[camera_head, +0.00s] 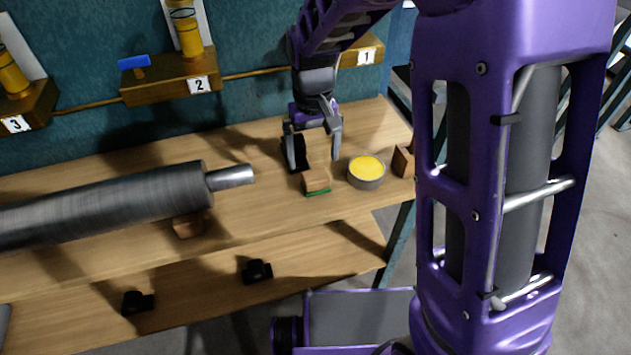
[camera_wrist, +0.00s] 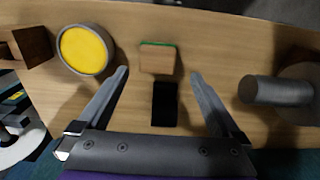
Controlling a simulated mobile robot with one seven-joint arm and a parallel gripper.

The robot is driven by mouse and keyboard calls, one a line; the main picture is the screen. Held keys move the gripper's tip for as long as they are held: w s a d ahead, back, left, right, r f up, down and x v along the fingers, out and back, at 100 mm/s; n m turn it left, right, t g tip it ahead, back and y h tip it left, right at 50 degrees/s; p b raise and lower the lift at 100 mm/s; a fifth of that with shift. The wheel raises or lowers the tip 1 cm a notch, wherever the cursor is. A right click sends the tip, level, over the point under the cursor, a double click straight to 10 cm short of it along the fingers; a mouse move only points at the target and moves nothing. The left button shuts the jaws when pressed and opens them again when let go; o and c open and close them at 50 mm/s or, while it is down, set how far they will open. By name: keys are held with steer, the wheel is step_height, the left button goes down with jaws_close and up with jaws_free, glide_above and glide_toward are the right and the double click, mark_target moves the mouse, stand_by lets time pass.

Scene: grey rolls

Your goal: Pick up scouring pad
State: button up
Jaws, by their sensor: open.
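The scouring pad (camera_head: 315,181) looks like a small tan block with a green layer along its lower edge. It lies on the wooden shelf (camera_head: 255,213). The wrist view also shows the pad (camera_wrist: 157,60), its green edge at the far side. My gripper (camera_head: 314,162) points down at the shelf, its fingers apart and nothing held. In the wrist view my gripper (camera_wrist: 159,73) has one fingertip on each side of the pad, with gaps between. I cannot tell the exact height of the fingertips above the shelf.
A black object (camera_wrist: 164,104) stands close to the pad on the gripper's side. A round tin with yellow contents (camera_head: 367,169) and a brown wooden block (camera_head: 403,161) are to the right. A large grey roll (camera_head: 120,205) lies to the left. A teal wall (camera_head: 90,85) stands behind.

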mark_target(316, 175)
steer(key=f, duration=0.4)
steer(key=f+b, duration=0.1)
steer(key=f, duration=0.2)
steer(key=shift+d+f, duration=0.2)
steer(key=shift+f, duration=0.2)
steer(key=c, duration=1.3)
step_height(316, 175, up, 10)
steer(key=shift+r+p, duration=0.1)
steer(key=shift+p, duration=0.65)
